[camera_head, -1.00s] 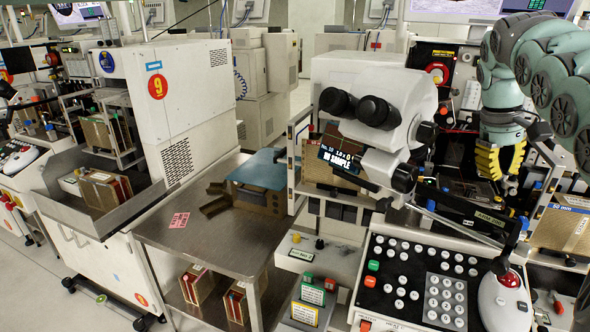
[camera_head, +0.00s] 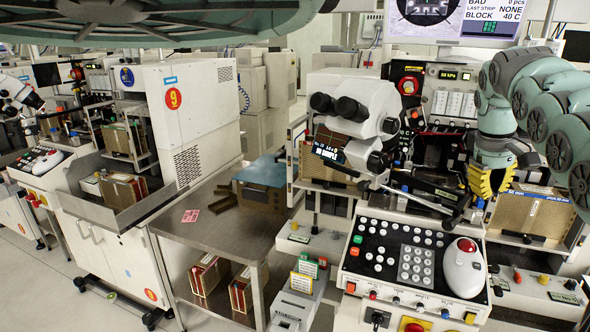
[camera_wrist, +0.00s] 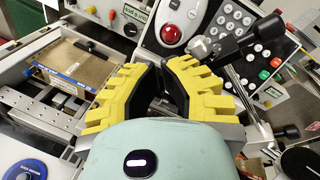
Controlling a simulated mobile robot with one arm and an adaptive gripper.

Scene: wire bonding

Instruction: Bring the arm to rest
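My gripper (camera_head: 489,180) has yellow ribbed fingers. In the head view it hangs at the right, beside the white microscope head (camera_head: 352,105) of the wire bonding station. In the wrist view my gripper (camera_wrist: 163,72) shows two yellow fingers with dark inner pads and a gap between them. It is open, and nothing shows between the fingers. Its exact height above the station is hard to tell.
A button panel (camera_head: 379,262) and a white trackball unit (camera_head: 463,268) with a red ball lie below my gripper. A brown magazine (camera_head: 531,215) stands at the right. A steel table (camera_head: 205,240) stands left of the station. A monitor (camera_head: 432,20) hangs behind.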

